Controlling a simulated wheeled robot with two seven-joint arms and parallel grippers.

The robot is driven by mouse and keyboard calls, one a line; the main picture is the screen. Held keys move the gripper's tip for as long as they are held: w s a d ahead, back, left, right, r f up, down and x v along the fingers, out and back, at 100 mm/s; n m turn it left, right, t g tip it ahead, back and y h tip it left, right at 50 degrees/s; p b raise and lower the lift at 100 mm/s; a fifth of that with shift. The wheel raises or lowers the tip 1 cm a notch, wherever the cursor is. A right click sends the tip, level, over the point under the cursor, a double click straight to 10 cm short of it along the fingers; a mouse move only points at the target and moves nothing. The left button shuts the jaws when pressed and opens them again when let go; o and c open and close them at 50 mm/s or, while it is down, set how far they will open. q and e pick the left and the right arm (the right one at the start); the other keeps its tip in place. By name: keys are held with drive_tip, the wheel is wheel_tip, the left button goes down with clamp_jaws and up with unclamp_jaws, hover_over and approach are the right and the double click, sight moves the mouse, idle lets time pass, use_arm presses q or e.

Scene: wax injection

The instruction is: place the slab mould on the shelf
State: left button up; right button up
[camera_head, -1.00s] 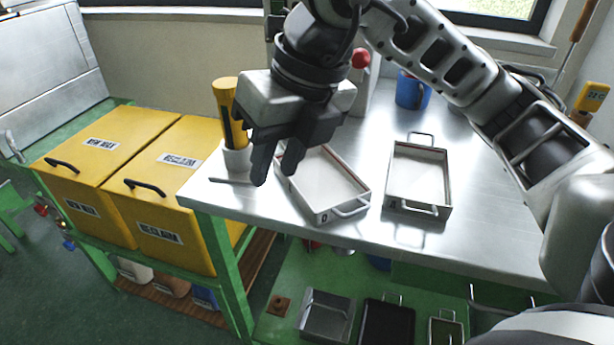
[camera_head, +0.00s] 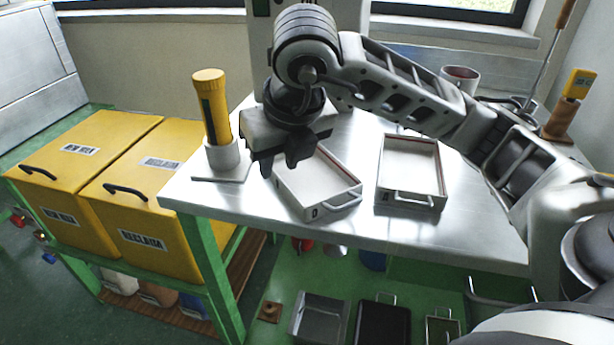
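Two shallow metal moulds with white contents and wire handles stand on the steel worktop (camera_head: 250,210). The left mould (camera_head: 322,190) sits turned at an angle, with a dark mark on its front wall. The right mould (camera_head: 411,172) sits straighter. I cannot tell from the picture which is the slab mould. My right gripper (camera_head: 279,168) is open, fingers pointing down, at the far left corner of the left mould and hiding part of it. I cannot tell if it touches. A green lower shelf (camera_head: 278,283) shows under the worktop. My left gripper is not in view.
A yellow torch-like tool (camera_head: 213,105) stands in a white holder left of my gripper. Yellow bins (camera_head: 150,210) stand at the left. The lower shelf holds a grey tray (camera_head: 320,316), a black tray (camera_head: 383,322) and a smaller tray (camera_head: 442,328). A cup (camera_head: 459,80) stands at the back.

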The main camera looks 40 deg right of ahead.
sight(280, 178)
drive_tip(key=x, duration=0.4)
drive_tip(key=shift+d+f, duration=0.2)
drive_tip(key=shift+d, duration=0.05)
clamp_jaws()
drive_tip(key=shift+r, duration=0.1)
drive_tip(key=shift+r, duration=0.1)
